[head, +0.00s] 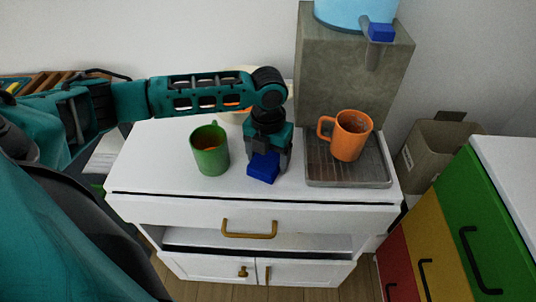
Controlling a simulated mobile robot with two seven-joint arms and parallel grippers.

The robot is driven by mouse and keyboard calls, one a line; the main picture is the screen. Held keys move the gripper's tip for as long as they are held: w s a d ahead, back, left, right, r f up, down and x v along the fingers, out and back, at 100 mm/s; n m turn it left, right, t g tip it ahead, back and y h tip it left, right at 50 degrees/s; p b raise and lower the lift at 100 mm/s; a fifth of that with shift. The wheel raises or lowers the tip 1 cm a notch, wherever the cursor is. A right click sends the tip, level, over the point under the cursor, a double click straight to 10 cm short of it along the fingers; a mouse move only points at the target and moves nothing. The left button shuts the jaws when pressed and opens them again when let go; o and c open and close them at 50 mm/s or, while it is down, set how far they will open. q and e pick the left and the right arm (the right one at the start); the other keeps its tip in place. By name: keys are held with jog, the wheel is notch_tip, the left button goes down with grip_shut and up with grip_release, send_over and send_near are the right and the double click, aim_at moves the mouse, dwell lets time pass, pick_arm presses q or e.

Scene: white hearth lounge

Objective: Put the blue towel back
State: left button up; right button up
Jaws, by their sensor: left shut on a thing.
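The blue towel (263,168) is a small, folded, block-like bundle near the front of the white cabinet top. My left gripper (267,158) points down over it and is shut on it. The towel is at or just above the cabinet top; I cannot tell whether it touches. My right gripper is not in view.
A green mug (210,152) stands just left of the towel. An orange mug (351,138) stands on the drip tray (347,181) of a grey water dispenser (342,80) at right. A pale bowl (236,117) is partly hidden behind my left arm.

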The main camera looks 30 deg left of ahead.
aim_at(268, 156)
pick_arm(q)
jog(key=o, duration=1)
notch_tip(268, 156, up, 12)
jog(key=shift+r+p, duration=0.15)
jog(key=shift+p, duration=0.85)
